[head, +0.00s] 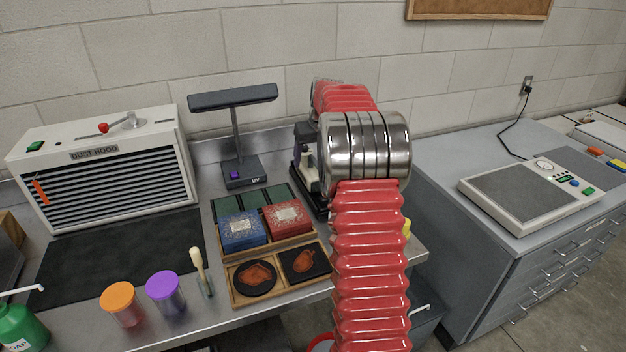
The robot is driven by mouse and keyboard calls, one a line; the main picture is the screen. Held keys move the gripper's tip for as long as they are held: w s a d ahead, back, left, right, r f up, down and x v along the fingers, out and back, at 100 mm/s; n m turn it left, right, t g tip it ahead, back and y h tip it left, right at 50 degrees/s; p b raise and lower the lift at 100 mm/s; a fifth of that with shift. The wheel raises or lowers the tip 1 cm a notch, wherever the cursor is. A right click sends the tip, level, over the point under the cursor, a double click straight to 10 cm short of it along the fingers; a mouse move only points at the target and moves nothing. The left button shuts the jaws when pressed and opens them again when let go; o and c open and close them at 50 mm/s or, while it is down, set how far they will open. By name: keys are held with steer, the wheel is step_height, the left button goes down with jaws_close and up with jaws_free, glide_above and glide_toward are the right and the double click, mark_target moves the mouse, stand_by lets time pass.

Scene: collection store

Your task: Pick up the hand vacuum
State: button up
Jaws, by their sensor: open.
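I cannot make out a hand vacuum for certain in the head view. My red ribbed arm with its large metal joint rises through the middle and hides part of the bench behind it. A dark device with pale and purple parts (303,160) stands just left of the joint, partly hidden, and looks like a microscope. A small yellow patch (407,228) shows at the arm's right edge; what it belongs to is hidden. My gripper is not visible; the arm bends away behind the metal joint.
On the bench are a dust hood (105,165), a UV lamp (236,130), a wooden tray (234,300) with boxes and dark pads, an orange-lidded jar (122,304), a purple-lidded jar (166,292), and a brush (202,272). A grey drawer cabinet (480,270) carries a flat instrument (535,195).

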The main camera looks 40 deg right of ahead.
mark_target(311, 167)
steer(key=shift+x, duration=2.6)
steer(key=shift+s+d, duration=0.15)
steer(key=c, duration=1.6)
steer(key=shift+r, duration=0.1)
step_height(311, 167, up, 18)
